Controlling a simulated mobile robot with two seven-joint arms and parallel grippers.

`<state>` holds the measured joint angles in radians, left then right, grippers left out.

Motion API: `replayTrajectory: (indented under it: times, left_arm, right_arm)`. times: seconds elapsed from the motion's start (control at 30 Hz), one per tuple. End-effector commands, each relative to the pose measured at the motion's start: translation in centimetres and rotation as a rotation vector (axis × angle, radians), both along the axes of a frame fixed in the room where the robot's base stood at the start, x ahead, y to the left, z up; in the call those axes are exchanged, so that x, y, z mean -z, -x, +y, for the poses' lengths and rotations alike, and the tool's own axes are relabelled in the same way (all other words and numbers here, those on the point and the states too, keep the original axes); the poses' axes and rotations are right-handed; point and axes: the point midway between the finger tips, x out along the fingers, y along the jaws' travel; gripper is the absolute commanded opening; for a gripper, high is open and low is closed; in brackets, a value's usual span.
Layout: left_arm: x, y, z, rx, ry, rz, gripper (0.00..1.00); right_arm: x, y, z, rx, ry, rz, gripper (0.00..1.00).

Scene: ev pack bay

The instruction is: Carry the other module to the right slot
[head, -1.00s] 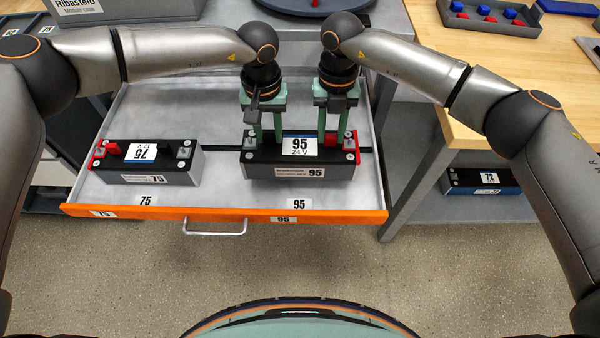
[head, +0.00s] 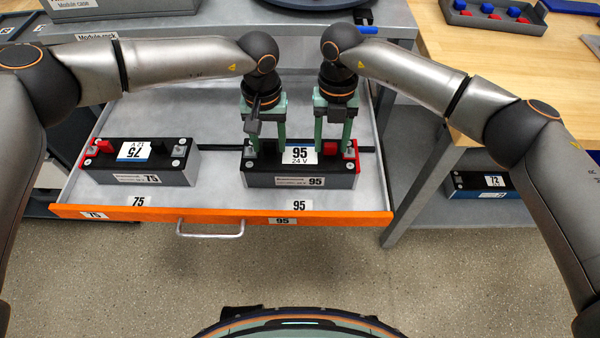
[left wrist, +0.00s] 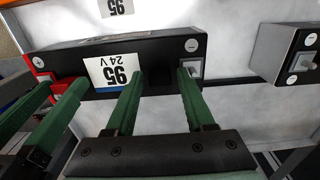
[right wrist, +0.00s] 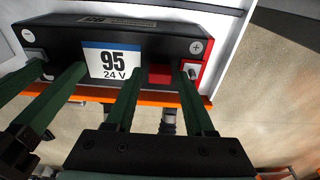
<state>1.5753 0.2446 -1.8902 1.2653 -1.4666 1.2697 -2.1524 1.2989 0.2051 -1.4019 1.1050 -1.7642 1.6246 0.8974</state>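The black module marked 95 (head: 300,182) sits upright in the right slot of the drawer, behind the front label 95. The module marked 75 (head: 138,178) sits in the left slot, apart from it. My left gripper (head: 267,150) points down at the left end of module 95, its fingers spread around the dark block there; this block is hard to make out. My right gripper (head: 333,149) is at the other end, its fingers spread on both sides of the red block (right wrist: 160,75), with gaps visible in the right wrist view.
The open drawer (head: 220,217) has an orange front and a handle (head: 210,234). A wooden bench (head: 490,75) with a tray of red and blue pieces (head: 492,17) stands at right. A module marked 72 (head: 485,185) lies on the shelf below. The floor in front is clear.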

Motion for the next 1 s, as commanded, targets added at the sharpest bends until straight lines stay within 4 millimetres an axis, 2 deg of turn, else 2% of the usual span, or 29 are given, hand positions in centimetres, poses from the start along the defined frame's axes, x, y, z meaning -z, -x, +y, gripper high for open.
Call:
replayTrajectory:
  times: [0.1,0.33,0.43,0.57,0.8,1.0]
  left_arm:
    - [0.0,0.0,0.0,0.000,0.000,0.000,0.65]
    - [-0.1,0.0,0.0,0.000,0.001,0.000,0.65]
    - [-0.8,-0.1,0.0,0.000,0.002,-0.001,0.65]
    - [-3.0,-0.1,0.0,0.000,0.003,-0.004,0.65]
    - [-8.2,-0.1,0.0,0.000,0.002,-0.003,0.65]
    - [-11.1,0.0,0.0,-0.001,0.001,-0.001,0.65]
  right_arm:
    - [0.0,0.0,0.0,0.000,0.000,0.000,0.65]
    - [0.0,0.0,0.0,0.000,0.000,0.000,0.65]
    - [0.0,0.0,0.0,0.000,-0.001,0.000,0.65]
    - [0.0,0.0,0.0,0.000,-0.001,0.000,0.65]
    - [0.0,0.0,0.0,0.000,-0.001,0.000,0.65]
    - [0.0,0.0,0.0,0.000,-0.001,0.000,0.65]
